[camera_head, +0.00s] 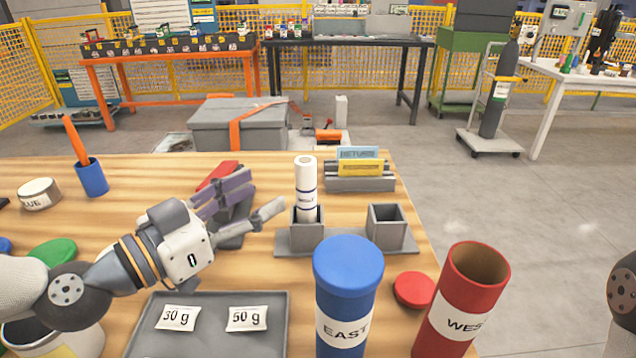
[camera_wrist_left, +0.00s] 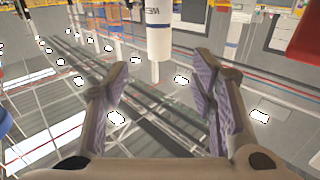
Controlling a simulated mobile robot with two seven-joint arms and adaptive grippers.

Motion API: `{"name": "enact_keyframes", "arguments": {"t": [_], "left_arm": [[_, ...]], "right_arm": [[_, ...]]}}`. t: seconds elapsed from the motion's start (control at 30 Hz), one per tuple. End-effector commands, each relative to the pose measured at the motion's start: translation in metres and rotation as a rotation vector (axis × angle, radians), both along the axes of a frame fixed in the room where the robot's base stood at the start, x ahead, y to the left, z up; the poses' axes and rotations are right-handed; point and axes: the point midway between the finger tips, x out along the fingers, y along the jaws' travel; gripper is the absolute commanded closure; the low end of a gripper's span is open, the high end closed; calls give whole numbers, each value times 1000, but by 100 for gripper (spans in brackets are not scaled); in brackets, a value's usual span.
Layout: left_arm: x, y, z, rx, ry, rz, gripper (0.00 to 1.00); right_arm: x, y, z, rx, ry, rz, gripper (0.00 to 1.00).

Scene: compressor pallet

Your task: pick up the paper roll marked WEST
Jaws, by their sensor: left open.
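The white paper roll (camera_head: 306,177) with dark bands and a partly readable label stands upright in a grey square socket (camera_head: 306,232) of a double holder in the head view. In the left wrist view the roll (camera_wrist_left: 158,32) is ahead of the fingers, with "WE" legible on it. My left gripper (camera_head: 266,190) is open and empty, just left of the roll and apart from it. Its spread fingers (camera_wrist_left: 163,66) also show in the left wrist view. My right gripper is not seen.
An open red tube (camera_head: 462,300) marked "WES" and a capped blue tube (camera_head: 347,290) marked "EAST" stand in front. A red lid (camera_head: 414,289) lies between them. The second socket (camera_head: 386,226) is empty. A tray (camera_head: 272,340) holds two labelled packets. A card rack (camera_head: 360,183) stands behind.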

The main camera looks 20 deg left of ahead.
Motion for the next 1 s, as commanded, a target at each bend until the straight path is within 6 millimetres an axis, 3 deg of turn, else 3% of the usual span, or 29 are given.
{"name": "enact_keyframes", "arguments": {"t": [0.07,0.53,0.83,0.87,1.0], "left_arm": [[16,-11,-15,4,20,-8,49],[91,-45,-9,2,12,-3,49],[101,-50,-5,-1,9,-1,49],[101,-50,-5,-1,9,-1,51],[101,-50,-5,-1,9,-1,83]], "right_arm": [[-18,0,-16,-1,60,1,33],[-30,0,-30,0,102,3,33],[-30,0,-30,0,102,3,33],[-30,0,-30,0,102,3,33],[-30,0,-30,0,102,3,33]]}}
